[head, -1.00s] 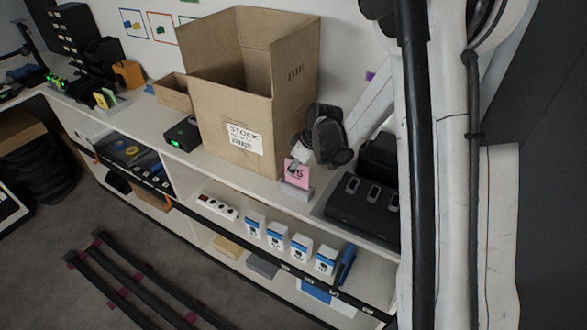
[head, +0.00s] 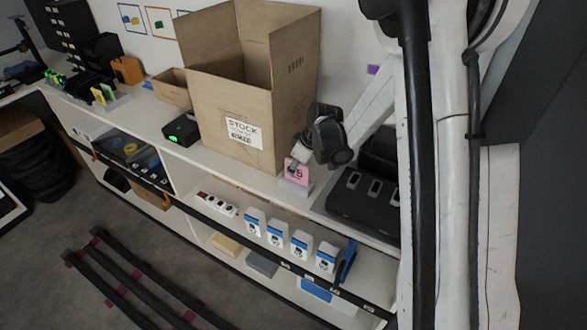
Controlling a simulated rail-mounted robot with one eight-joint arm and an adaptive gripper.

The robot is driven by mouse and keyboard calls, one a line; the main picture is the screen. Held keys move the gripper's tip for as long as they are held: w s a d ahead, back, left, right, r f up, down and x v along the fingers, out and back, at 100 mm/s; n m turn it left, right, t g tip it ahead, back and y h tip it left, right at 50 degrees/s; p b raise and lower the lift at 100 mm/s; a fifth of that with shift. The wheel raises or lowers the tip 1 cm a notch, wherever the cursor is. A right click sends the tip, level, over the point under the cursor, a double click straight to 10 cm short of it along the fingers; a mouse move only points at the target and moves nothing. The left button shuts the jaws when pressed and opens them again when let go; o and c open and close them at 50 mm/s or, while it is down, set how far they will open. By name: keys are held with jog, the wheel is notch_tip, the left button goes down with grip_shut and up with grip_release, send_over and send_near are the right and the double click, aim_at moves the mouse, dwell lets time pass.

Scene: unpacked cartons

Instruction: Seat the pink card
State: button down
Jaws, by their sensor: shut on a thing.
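The pink card (head: 296,172) stands near the front edge of the upper shelf, right of the big carton, with dark print on its face. A small light grey holder (head: 296,188) is directly below it; I cannot tell whether the card's lower edge is inside its slot. My gripper (head: 294,163) reaches in from the upper right and is shut on the card's upper part. The fingertips are small and partly hidden behind the card.
The open carton with a STOCK label (head: 243,132) stands close on the left. A black case with several slots (head: 360,205) lies to the right. A black box with a green light (head: 182,130) is further left. Blue-and-white boxes (head: 278,233) stand on the lower shelf.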

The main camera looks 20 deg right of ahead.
jog(key=shift+f+b, duration=0.3)
jog(key=shift+f, duration=0.1)
jog(key=c, duration=1.8)
grip_release()
jog(key=shift+r, duration=0.15)
jog(key=v, duration=1.2)
jog(key=shift+w, duration=0.1)
